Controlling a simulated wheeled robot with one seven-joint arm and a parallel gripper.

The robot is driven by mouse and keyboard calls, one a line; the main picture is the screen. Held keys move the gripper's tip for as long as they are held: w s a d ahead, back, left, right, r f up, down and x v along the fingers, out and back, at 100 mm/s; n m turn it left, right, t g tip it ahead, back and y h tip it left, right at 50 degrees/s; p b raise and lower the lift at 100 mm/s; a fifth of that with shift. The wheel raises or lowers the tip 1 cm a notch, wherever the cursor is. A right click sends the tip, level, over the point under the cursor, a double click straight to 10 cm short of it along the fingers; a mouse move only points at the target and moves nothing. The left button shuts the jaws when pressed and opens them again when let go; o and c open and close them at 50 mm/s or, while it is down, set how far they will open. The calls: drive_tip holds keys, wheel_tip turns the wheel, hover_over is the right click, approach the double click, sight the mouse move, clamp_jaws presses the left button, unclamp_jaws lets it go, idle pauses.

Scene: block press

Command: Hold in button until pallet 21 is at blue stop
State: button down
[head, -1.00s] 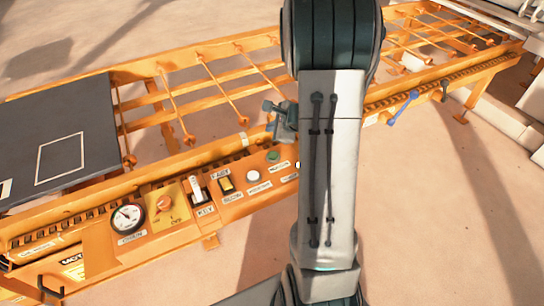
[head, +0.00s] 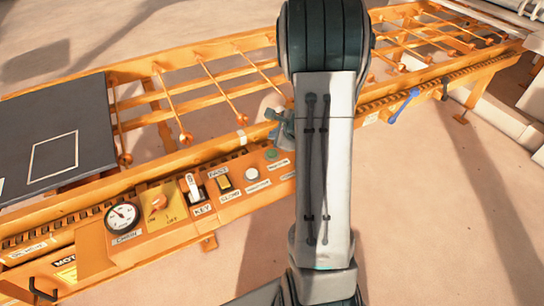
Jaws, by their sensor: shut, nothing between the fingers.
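A dark flat pallet (head: 95,125) with a white outlined square lies on the orange conveyor at the left; I cannot read its number. The control panel on the near side has a white button (head: 251,174) and a green button (head: 271,154); their labels are too small to read surely. A blue handle (head: 403,106) sticks out from the near rail at the right. My gripper (head: 279,128) shows only in part as a blue-grey piece left of my arm, beyond the green button. It is shut and empty. My arm hides the rest and part of the panel.
The panel also carries a round gauge (head: 122,217), an orange knob (head: 159,202), a key switch (head: 194,187) and a fast/slow switch (head: 223,183). A black handle (head: 444,88) is beyond the blue one. Bare floor (head: 490,200) lies at the right.

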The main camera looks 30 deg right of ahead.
sight(274, 154)
wheel_tip(274, 154, down, 3)
drive_tip(key=shift+f+b, duration=0.1)
drive_tip(key=shift+b, duration=0.85)
drive_tip(key=shift+f+b, duration=0.75)
drive_tip(key=shift+b, duration=0.2)
drive_tip(key=shift+f, duration=0.15)
idle(0.4)
drive_tip(key=shift+f+b, duration=0.3)
drive_tip(key=shift+b, duration=0.4)
